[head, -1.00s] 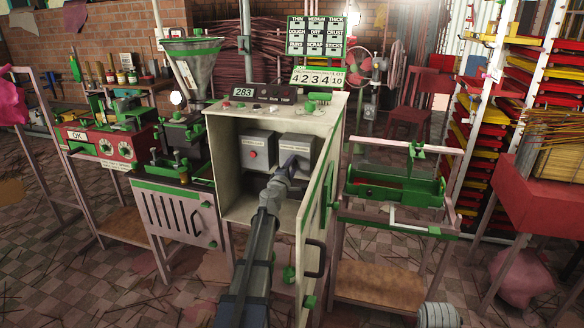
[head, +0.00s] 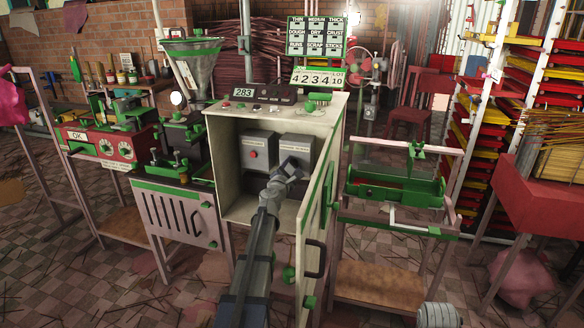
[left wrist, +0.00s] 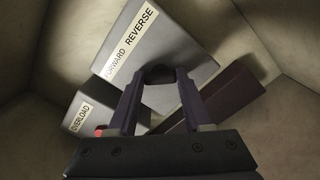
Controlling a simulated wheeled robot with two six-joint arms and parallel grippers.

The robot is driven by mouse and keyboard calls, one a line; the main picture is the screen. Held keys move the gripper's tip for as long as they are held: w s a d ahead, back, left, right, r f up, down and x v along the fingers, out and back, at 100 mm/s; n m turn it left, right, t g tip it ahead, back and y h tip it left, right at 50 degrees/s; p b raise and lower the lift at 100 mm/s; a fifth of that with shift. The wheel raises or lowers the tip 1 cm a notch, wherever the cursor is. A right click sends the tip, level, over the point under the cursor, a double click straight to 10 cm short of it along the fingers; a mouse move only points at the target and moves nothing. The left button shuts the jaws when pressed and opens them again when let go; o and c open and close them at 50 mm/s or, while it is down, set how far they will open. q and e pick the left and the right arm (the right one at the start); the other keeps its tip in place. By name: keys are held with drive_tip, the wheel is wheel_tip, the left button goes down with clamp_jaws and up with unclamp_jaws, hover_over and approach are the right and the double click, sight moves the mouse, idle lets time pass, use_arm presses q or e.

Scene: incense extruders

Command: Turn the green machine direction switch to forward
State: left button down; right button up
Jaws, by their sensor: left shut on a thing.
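The green machine's open cabinet (head: 230,160) holds two grey boxes. The direction switch box (head: 297,145), labelled FORWARD REVERSE, is on the right; it also shows in the left wrist view (left wrist: 180,50). My left gripper (head: 290,165) reaches into the cabinet in front of this box. In the left wrist view its fingers (left wrist: 158,78) are closed around the dark switch knob (left wrist: 158,72), at the box's lower side in that picture. The fingers hide much of the knob, so its setting cannot be read. My right gripper is not in view.
The overload box (head: 257,148) with a red button stands just left of the switch box. The cabinet door (head: 312,240) stands open to the right of my arm. A panel with a 283 display (head: 243,92) is on top.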

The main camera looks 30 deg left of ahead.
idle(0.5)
use_arm(q)
drive_tip(key=shift+c, duration=1.6)
unclamp_jaws()
drive_tip(key=v, duration=0.7)
drive_tip(key=shift+s, duration=0.4)
